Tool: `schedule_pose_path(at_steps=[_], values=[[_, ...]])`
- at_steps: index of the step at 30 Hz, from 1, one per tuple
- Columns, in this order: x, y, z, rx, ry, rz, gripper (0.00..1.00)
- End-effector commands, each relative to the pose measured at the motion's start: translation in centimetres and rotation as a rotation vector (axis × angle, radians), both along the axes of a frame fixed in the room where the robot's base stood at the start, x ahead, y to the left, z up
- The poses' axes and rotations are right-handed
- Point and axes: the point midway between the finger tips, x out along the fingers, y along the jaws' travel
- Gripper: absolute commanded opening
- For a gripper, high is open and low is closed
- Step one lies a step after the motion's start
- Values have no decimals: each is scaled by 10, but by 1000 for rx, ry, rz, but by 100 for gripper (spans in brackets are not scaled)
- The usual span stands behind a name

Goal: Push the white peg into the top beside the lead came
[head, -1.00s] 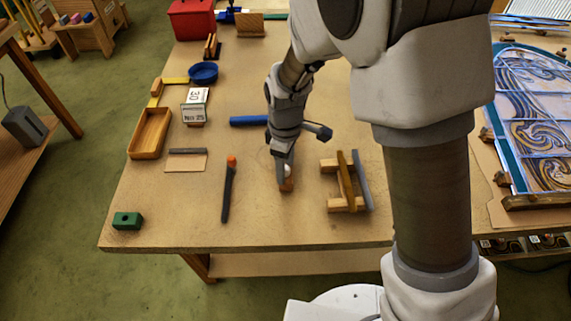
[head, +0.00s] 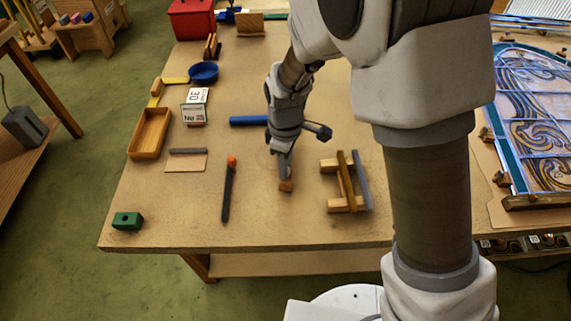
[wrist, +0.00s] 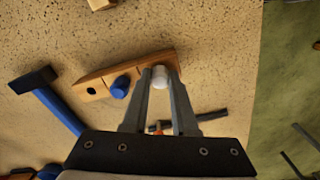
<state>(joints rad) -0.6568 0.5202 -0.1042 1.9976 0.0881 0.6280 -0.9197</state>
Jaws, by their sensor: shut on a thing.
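The white peg (wrist: 160,77) is between my gripper's fingertips (wrist: 160,75) in the wrist view, shut on it. It is over the right end of a wooden block (wrist: 138,67). Whether its lower end is in the block or only above it is hidden. A blue peg (wrist: 120,87) stands in the block, with a dark hole (wrist: 91,90) to its left. In the head view my gripper (head: 285,172) points down at the small block (head: 287,186); the white peg does not show clearly there. I cannot tell which grey strip is the lead came.
A hammer with a blue handle (head: 248,121) lies behind my gripper. An orange-tipped dark stick (head: 228,190) lies to the left. A wooden stand (head: 342,204) with a grey bar (head: 362,181) is to the right.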

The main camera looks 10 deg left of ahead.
Motion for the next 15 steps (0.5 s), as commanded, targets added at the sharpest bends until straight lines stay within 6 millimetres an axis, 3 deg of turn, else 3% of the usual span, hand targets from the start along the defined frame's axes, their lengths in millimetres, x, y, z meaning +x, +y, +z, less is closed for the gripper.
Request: schedule_pose_path(at_steps=[15], values=[[0,0,6,0,0,0,0]])
